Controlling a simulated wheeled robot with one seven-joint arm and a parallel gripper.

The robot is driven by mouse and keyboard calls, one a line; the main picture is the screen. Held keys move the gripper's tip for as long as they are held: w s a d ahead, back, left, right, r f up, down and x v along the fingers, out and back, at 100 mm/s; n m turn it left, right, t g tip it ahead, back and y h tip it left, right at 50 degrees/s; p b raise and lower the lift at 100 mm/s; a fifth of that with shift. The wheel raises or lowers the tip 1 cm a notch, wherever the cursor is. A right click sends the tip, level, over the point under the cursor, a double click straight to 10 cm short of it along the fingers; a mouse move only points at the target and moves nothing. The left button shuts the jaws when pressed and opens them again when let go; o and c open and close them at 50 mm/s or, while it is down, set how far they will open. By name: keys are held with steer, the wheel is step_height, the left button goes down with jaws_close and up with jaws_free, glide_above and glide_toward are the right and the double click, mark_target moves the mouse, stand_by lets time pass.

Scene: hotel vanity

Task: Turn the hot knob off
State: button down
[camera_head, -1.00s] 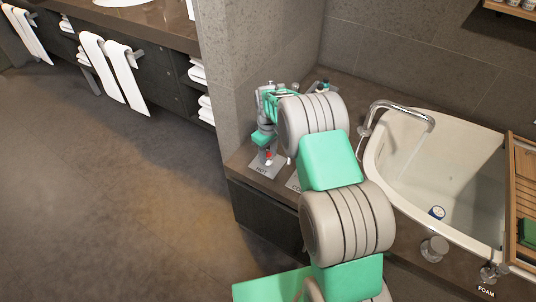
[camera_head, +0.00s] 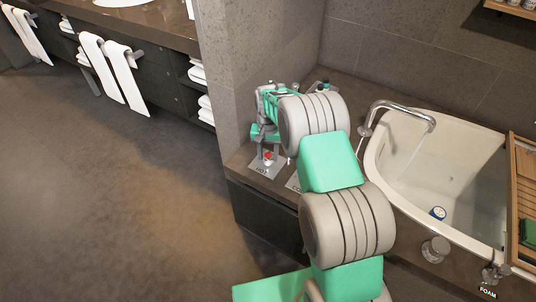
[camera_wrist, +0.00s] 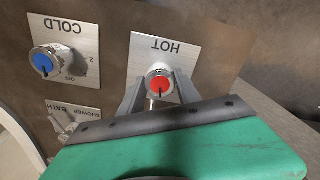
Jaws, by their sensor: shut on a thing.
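The hot knob (camera_wrist: 161,85) has a red cap and a metal body, on a plate marked HOT (camera_wrist: 165,48) in the wrist view. My gripper (camera_wrist: 160,91) is shut on it, with one finger on each side of the knob.
The blue cold knob (camera_wrist: 47,61) sits on its own plate to the left in the wrist view, with a SHOWER/BATH plate (camera_wrist: 76,122) below it. In the head view the faucet (camera_head: 402,108) arches over the tub (camera_head: 378,160). A wall stands close behind my gripper.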

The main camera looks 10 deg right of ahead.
mark_target(268, 155)
steer(key=shift+m, duration=1.2)
steer(key=c, duration=0.9)
jaws_free()
steer(key=shift+o, duration=0.2)
step_height(268, 155, up, 8)
steer(key=shift+f+p, duration=0.15)
steer(key=shift+p, duration=0.15)
